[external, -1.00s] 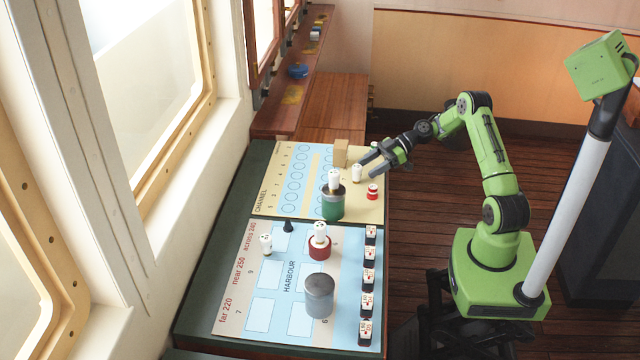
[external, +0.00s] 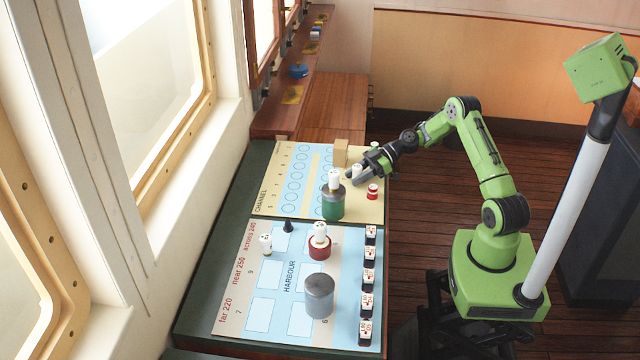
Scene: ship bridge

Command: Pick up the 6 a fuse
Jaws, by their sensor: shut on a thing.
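My gripper (external: 360,175) is low over the far right part of the cream channel panel (external: 263,200). It is shut on a small white cylindrical fuse (external: 358,168), which stands upright between the fingers and is partly hidden by them. I cannot read its rating, nor tell whether it still touches the panel. Other white fuse-like pieces show: one on a green cylinder (external: 333,207), one on a red base (external: 319,252), and one standing on the harbour panel (external: 266,243).
A grey cylinder (external: 319,297) stands on the harbour panel (external: 232,312). Several black and white blocks (external: 368,279) line its right edge.

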